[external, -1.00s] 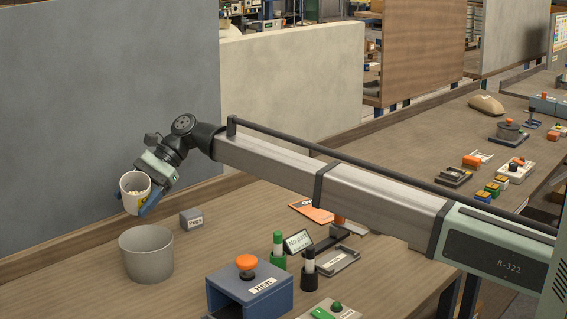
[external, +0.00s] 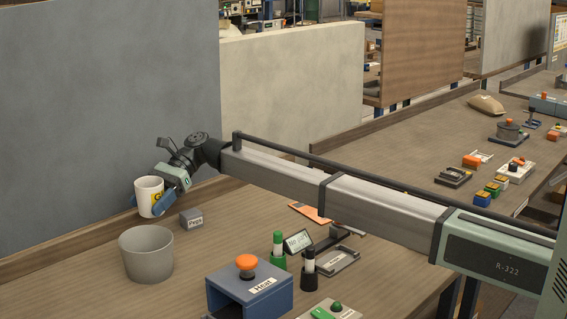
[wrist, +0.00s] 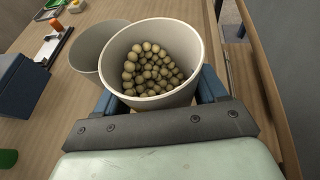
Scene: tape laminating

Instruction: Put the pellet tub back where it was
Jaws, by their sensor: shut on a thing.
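The pellet tub (external: 148,194) is a small white cup with a yellow label. My gripper (external: 155,200) is shut on it and holds it nearly upright above the bench, behind the grey bin. In the wrist view the tub (wrist: 117,61) holds many tan round pellets. The blue fingers of my gripper (wrist: 155,95) grip its sides. A small grey block with a label (external: 191,218) sits on the bench just right of the tub. I cannot tell the exact height of the tub over the bench.
An open grey bin (external: 146,257) stands in front of the tub; it also shows in the wrist view (wrist: 88,52). A blue box with an orange button (external: 250,292) and several bottles and devices lie to the right. A low wooden ledge and grey wall (external: 100,110) run behind.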

